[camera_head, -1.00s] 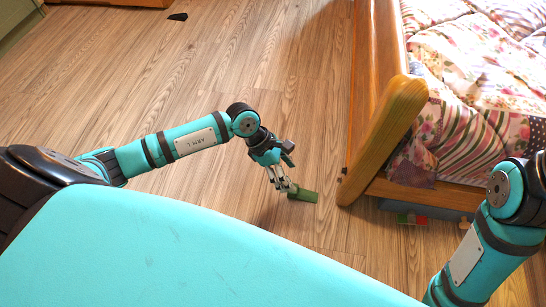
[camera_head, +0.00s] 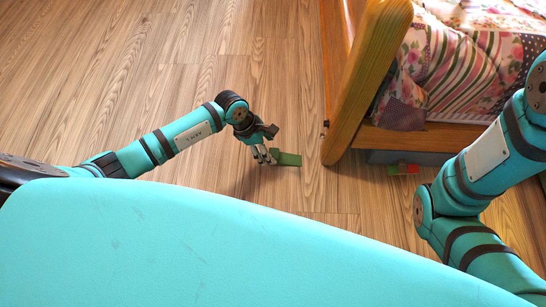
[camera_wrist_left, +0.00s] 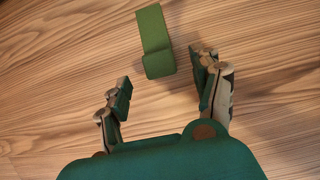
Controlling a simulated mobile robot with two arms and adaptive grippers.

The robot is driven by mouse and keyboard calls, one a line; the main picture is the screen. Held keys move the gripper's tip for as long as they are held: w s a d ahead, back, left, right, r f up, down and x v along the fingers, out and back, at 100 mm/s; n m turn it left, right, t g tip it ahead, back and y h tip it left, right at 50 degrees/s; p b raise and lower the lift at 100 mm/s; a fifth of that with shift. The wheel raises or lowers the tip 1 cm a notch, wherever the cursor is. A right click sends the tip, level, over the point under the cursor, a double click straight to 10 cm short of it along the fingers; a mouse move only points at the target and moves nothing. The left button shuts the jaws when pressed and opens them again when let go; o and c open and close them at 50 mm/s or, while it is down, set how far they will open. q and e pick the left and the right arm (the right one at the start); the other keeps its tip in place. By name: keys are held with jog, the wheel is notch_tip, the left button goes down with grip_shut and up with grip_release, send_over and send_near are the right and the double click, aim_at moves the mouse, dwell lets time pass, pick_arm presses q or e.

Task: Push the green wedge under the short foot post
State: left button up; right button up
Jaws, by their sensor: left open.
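The green wedge (camera_head: 288,159) lies on the wooden floor, left of the bed's corner post. In the left wrist view the wedge (camera_wrist_left: 154,42) lies just beyond the fingertips, its near end close to the opening between them. My left gripper (camera_head: 264,156) is low over the floor at the wedge's left end. Its fingers (camera_wrist_left: 160,80) are apart with nothing between them. The short foot post (camera_head: 345,140) is the bed's wooden corner post, to the right of the wedge with a strip of floor between. Its underside is hard to see. My right gripper is out of view.
A red and green item (camera_head: 403,170) lies on the floor by a grey object (camera_head: 400,157) under the bed rail. The bed (camera_head: 470,70) with flowered bedding fills the upper right.

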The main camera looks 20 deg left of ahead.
aim_at(273, 153)
pick_arm(q)
jog(key=shift+b+x, duration=1.1)
jog(key=shift+x, duration=1.25)
jog(key=c, duration=1.2)
jog(key=shift+c, duration=0.3)
jog(key=shift+d, duration=0.1)
jog(key=shift+w+d, duration=0.2)
jog(key=shift+d, duration=0.5)
jog(key=shift+w+d, duration=0.25)
jog(key=shift+d, duration=0.5)
jog(key=shift+w+d, duration=0.2)
jog(key=shift+d, duration=0.5)
jog(key=shift+w+d, duration=0.2)
jog(key=shift+d, duration=0.3)
